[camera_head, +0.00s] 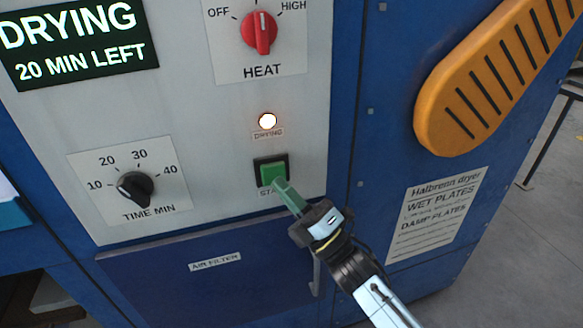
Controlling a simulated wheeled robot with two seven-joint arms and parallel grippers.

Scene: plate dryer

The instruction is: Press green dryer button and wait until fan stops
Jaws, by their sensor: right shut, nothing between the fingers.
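The green dryer button (272,172) sits in a black frame above a start label, low on the grey control panel. My right gripper (282,187) comes in from the lower right. Its green fingers are shut with nothing between them, and their tips are at the button's lower edge. I cannot tell whether they touch it or how far it is pressed. The drying lamp (267,121) above the button glows. The display (75,40) reads "DRYING 20 MIN LEFT". My left gripper is not in view.
A red heat knob (259,33) is above the lamp, and a black time knob (135,187) is at the left. A blue air filter door (160,275) with a handle is below. An orange slotted piece (470,105) juts out at the right.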

